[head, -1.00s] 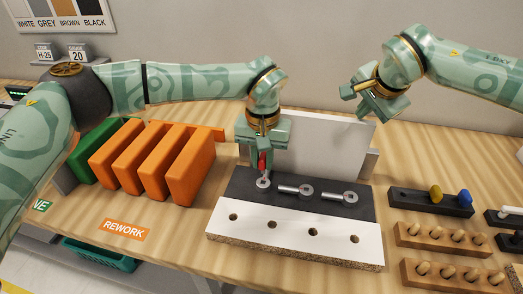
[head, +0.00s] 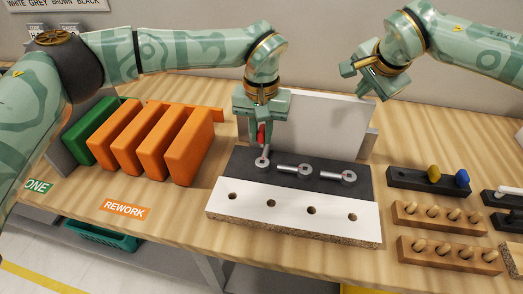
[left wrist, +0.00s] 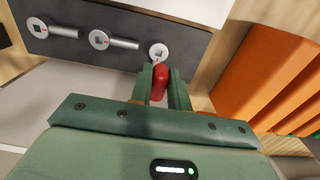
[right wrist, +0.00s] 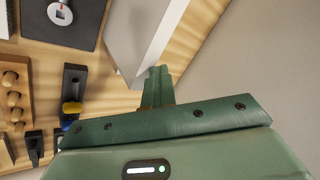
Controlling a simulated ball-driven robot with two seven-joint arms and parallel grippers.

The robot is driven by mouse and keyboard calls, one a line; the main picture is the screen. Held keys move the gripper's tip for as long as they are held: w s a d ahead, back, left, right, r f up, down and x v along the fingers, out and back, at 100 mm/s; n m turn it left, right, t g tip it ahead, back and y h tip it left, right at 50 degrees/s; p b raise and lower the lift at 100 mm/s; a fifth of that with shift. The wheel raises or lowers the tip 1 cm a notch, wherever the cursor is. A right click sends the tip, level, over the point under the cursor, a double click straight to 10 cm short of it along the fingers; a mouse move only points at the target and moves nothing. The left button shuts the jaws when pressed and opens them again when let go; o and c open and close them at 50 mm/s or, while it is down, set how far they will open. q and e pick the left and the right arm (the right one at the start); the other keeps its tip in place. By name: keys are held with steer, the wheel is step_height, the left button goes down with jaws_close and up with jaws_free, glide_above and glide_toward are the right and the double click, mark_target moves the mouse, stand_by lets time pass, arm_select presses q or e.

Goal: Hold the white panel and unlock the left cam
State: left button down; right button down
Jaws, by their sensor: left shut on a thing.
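The left cam (head: 262,162) is a round metal disc at the left end of the dark grey strip (head: 335,187). It also shows in the left wrist view (left wrist: 158,51). My left gripper (head: 262,140) is shut on a red-handled tool (left wrist: 159,82). The tool stands upright over the left cam; whether its tip sits in the cam is hidden. The white panel (head: 320,120) stands upright behind the strip. My right gripper (right wrist: 158,88) hangs above the panel's upper right corner. Its fingers look closed together, with nothing visible between them.
Two more cams (head: 305,170) (head: 348,177) with metal rods lie along the strip. A white edge with holes (head: 290,218) runs in front. Orange parts (head: 190,145) stand at left. A dark holder (head: 405,178) and wooden peg blocks (head: 440,215) sit at right.

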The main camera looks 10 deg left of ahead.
arm_select(q)
steer(key=shift+s+r, duration=0.1)
steer(key=shift+r, duration=0.25)
steer(key=shift+f, duration=2.85)
steer(key=shift+f, duration=1.05)
